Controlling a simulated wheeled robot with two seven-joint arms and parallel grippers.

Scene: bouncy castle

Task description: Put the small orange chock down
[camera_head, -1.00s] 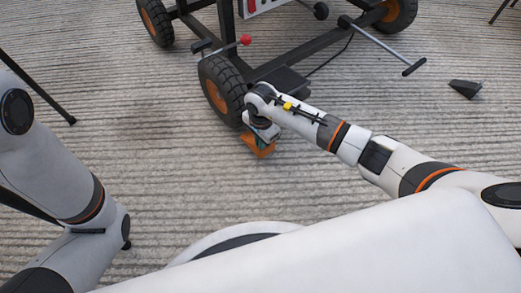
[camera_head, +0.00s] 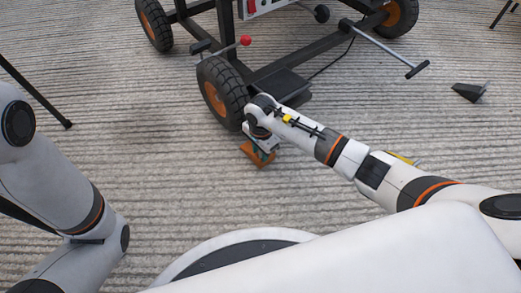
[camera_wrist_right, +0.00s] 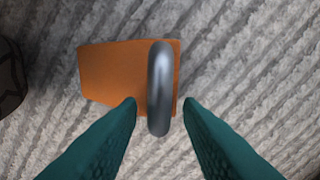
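The small orange chock (camera_head: 256,154) is low at the ground beside the cart's near wheel, below my right gripper (camera_head: 262,143). In the right wrist view the orange chock (camera_wrist_right: 110,75) has a grey metal loop handle (camera_wrist_right: 160,85) standing up from it. The two teal fingers of my right gripper (camera_wrist_right: 161,102) are on either side of the handle, with a narrow gap showing on each side. The chock appears to rest on the ground. My left arm is at the left of the head view; its gripper is out of view.
The wheeled cart's near tyre (camera_head: 222,92) stands just behind the chock. A dark wedge (camera_head: 469,92) lies on the ground at the right. A small yellow thing (camera_head: 404,158) shows behind my right forearm. The ridged ground left of the chock is clear.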

